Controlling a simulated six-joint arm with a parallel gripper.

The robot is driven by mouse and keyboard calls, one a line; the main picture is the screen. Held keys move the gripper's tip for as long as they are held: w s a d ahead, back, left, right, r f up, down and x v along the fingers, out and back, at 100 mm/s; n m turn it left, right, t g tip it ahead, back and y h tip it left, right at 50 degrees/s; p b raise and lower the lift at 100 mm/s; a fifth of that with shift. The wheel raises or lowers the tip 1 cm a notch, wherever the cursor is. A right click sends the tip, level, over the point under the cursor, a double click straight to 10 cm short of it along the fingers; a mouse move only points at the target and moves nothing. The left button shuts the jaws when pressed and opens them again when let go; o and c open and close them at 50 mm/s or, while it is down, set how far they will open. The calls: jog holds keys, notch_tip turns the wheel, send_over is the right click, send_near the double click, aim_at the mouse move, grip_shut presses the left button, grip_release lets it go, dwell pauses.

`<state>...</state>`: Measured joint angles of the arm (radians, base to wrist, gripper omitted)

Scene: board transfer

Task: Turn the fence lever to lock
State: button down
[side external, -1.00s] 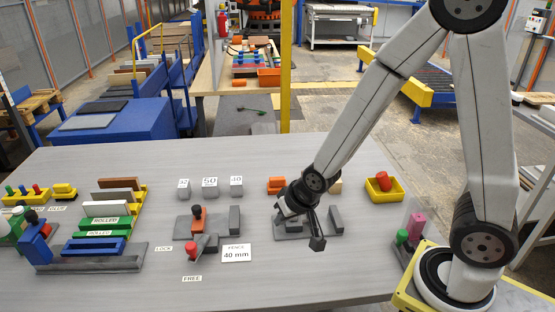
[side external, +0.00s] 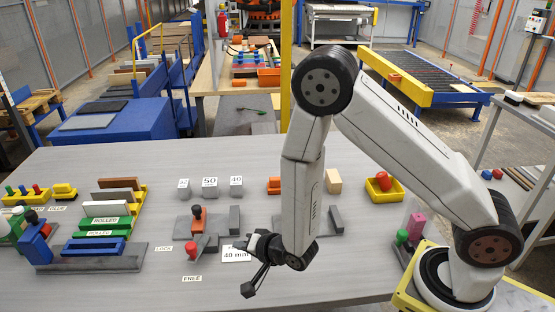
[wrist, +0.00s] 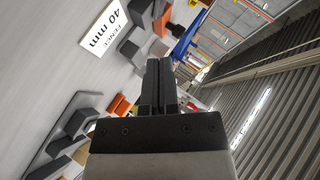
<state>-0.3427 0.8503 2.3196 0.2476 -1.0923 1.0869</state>
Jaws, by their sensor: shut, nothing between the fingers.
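The fence lever shows in the side external view as a red knob (side external: 191,247) on a short grey arm, on the grey table between the LOCK label (side external: 163,248) and the FREE label (side external: 192,279). The knob sits nearer the LOCK label's height in the picture than FREE. My gripper (side external: 249,288) is shut and empty, to the right of the knob and apart from it, pointing down-left. In the wrist view my shut fingers (wrist: 160,75) point up, with the sign (wrist: 104,27) at upper left.
A grey fixture with an orange block (side external: 197,213) stands just behind the lever. Another grey fixture (side external: 337,220) lies behind my arm. Slotted racks with coloured boards (side external: 104,222) fill the left. The table front around the FREE label is clear.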

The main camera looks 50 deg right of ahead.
aim_at(196, 250)
jog(key=s+a+f+m+t, duration=0.1)
jog(key=a+f+m+t, duration=0.1)
jog(key=shift+s+f+m+t+y, duration=0.3)
jog(key=shift+s+f+y, duration=0.05)
jog(key=shift+f+y, duration=0.05)
jog(key=shift+s+a+f+m+t+y, duration=0.15)
jog(key=shift+s+a+f+m+t, duration=0.15)
jog(key=shift+s+t, duration=0.15)
jog(key=shift+s+a+f+m+t+y, duration=0.2)
jog(key=shift+s+m+t, duration=0.15)
jog(key=shift+s, duration=0.2)
jog(key=shift+s+a+f+m+t+y, duration=0.1)
jog(key=shift+s+f+m+t+y, duration=0.1)
jog(key=shift+s+t, duration=0.25)
jog(key=shift+s+a+f+m+t+y, duration=0.15)
jog(key=shift+s+t, duration=0.1)
jog(key=shift+s, duration=0.25)
jog(key=shift+w+r, duration=0.1)
jog(key=shift+r, duration=0.05)
jog(key=w, duration=0.4)
jog(key=w+a, duration=0.1)
jog(key=w, duration=0.4)
jog(key=w+a, duration=0.1)
jog(key=w, duration=0.3)
jog(key=shift+w+a, duration=0.15)
jog(key=shift+w, duration=0.15)
